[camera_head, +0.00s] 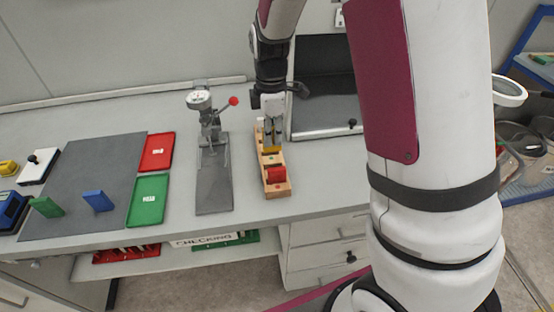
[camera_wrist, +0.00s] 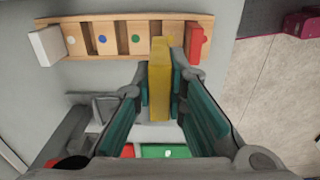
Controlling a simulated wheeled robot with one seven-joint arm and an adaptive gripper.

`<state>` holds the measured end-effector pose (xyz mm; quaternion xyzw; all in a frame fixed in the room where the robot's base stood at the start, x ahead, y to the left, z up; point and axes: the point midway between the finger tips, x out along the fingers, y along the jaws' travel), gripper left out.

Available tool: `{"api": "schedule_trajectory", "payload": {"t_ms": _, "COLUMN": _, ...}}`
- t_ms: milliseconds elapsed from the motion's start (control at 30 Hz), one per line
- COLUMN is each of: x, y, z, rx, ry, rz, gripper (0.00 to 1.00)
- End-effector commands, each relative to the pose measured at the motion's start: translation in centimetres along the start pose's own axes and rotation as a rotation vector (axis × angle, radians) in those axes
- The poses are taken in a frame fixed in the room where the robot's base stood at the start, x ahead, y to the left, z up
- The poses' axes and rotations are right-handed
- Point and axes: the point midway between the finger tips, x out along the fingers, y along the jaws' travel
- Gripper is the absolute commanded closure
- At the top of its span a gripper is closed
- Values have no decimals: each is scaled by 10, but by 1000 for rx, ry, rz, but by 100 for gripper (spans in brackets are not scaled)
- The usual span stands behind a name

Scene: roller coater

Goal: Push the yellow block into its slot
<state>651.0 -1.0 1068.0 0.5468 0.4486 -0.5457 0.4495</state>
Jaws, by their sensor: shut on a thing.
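The yellow block (camera_wrist: 159,85) is upright between the teal pads of my gripper (camera_wrist: 162,92), which is shut on it. In the wrist view its far end overlaps the wooden slotted rack (camera_wrist: 85,48), just left of the red block (camera_wrist: 194,46). In the head view my gripper (camera_head: 271,138) is over the rack (camera_head: 279,192), with a bit of the yellow block (camera_head: 270,149) showing below it, behind the red block (camera_head: 276,174). I cannot tell how deep the yellow block sits. A white block (camera_wrist: 47,46) stands at the rack's left end in the wrist view.
A grey press stand with a red-knobbed lever (camera_head: 214,180) stands close left of the rack. Farther left are a red tray (camera_head: 157,139), a green tray (camera_head: 146,212) and a grey mat (camera_head: 85,170). A dark-backed recess (camera_head: 325,65) is right of the rack.

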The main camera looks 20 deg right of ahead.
Motion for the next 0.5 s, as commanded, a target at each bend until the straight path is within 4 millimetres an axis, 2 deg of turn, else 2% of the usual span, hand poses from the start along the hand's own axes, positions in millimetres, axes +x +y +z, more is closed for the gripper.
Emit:
{"api": "schedule_trajectory", "payload": {"t_ms": 133, "x": 12, "y": -2, "z": 0, "rx": 2, "ry": 0, "rz": -4, "gripper": 100}}
{"api": "schedule_trajectory", "payload": {"t_ms": 300, "x": 42, "y": -2, "z": 0, "rx": 2, "ry": -1, "rz": -5, "gripper": 100}}
{"api": "schedule_trajectory", "payload": {"t_ms": 500, "x": 60, "y": -1, "z": 0, "rx": 2, "ry": 0, "rz": -1, "gripper": 100}}
